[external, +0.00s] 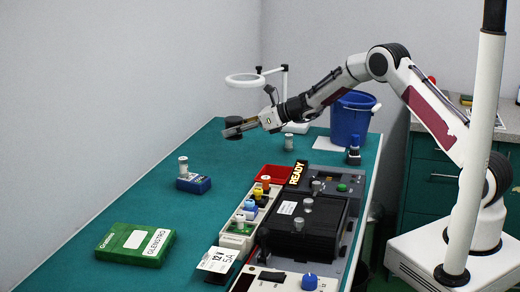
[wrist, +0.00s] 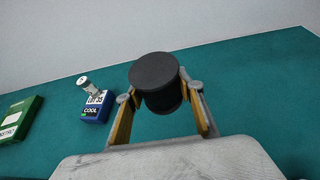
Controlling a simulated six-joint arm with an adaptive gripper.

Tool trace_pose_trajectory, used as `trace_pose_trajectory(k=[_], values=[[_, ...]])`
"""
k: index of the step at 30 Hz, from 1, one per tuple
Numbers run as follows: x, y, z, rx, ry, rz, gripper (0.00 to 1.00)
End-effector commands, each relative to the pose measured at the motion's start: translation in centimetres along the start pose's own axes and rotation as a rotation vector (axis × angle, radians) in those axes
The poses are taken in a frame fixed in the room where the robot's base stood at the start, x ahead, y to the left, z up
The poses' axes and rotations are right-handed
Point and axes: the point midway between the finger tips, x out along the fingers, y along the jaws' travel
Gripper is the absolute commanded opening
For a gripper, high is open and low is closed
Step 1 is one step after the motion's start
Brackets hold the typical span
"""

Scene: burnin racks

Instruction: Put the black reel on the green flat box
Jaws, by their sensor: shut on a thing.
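The black reel (wrist: 155,82) is between the fingers of my gripper (wrist: 160,108) in the wrist view. My gripper is shut on it. In the external view my gripper (external: 238,130) is at the far end of the green table, and the dark reel (external: 233,122) shows at its tip. I cannot tell how far it is above the table. The green flat box (external: 136,243) with a white label lies flat at the table's near left. It also shows at the left edge of the wrist view (wrist: 18,118). Its top is bare.
A blue box (external: 194,184) with a small white reel on it stands between my gripper and the green box. A ring lamp (external: 245,79), a blue bucket (external: 351,118) and a black-topped device (external: 305,228) with bins stand around. The table's left middle is clear.

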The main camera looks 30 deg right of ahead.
Motion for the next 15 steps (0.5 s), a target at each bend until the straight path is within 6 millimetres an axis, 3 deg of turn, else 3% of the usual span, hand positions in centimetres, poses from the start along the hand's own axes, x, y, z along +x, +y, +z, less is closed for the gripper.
trace_pose_trajectory(k=[8, 15], values=[[0.9, 2.2, 0.5, -0.012, -0.002, 0.027, 0.08], [2.8, 7.9, 1.6, -0.043, -0.003, 0.094, 0.08]])
